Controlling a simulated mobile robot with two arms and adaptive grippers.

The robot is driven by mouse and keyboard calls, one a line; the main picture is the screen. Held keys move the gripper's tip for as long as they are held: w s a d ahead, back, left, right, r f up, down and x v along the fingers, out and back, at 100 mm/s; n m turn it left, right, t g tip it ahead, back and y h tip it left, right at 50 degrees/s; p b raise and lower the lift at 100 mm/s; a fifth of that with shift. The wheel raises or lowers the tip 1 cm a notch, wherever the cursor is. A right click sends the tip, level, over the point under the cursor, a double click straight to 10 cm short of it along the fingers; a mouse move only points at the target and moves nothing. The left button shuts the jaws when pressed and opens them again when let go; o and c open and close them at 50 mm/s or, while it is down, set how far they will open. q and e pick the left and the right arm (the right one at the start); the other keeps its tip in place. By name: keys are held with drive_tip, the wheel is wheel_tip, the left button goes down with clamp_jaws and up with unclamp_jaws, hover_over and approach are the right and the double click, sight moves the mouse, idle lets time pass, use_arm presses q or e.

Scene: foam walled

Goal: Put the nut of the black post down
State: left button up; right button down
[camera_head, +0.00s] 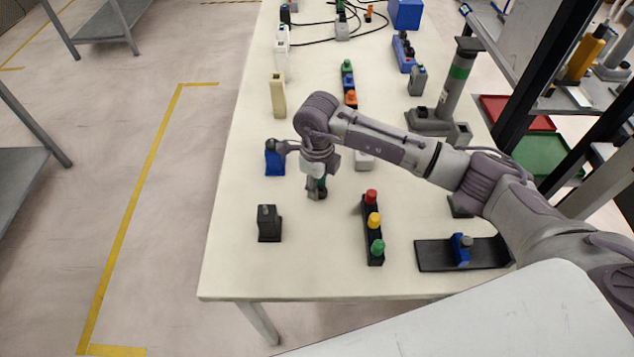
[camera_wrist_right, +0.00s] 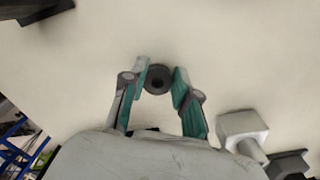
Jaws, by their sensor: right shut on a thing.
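My right gripper (camera_head: 317,188) points down over the table, between the blue block and the row of coloured knobs. In the head view the nut is mostly hidden by the fingers. It is low, near the table top; I cannot tell whether it touches. A black block with a short post (camera_head: 269,222) stands to the left and nearer the front edge, apart from the gripper. My left gripper is not in view.
A blue block (camera_head: 275,162) stands left of the gripper, close to my wrist. A black rail with red, yellow and green knobs (camera_head: 373,220) stands right. A pale block (camera_wrist_right: 243,128) shows in the wrist view. The table (camera_head: 320,265) is clear toward the front.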

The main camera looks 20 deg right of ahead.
drive_tip(key=shift+f, duration=0.3)
drive_tip(key=c, duration=0.9)
unclamp_jaws()
drive_tip(key=shift+o, duration=0.2)
drive_tip(key=shift+r, duration=0.3)
wheel_tip(320, 180, up, 12)
drive_tip(key=b, duration=0.2)
drive_tip(key=shift+f, duration=0.15)
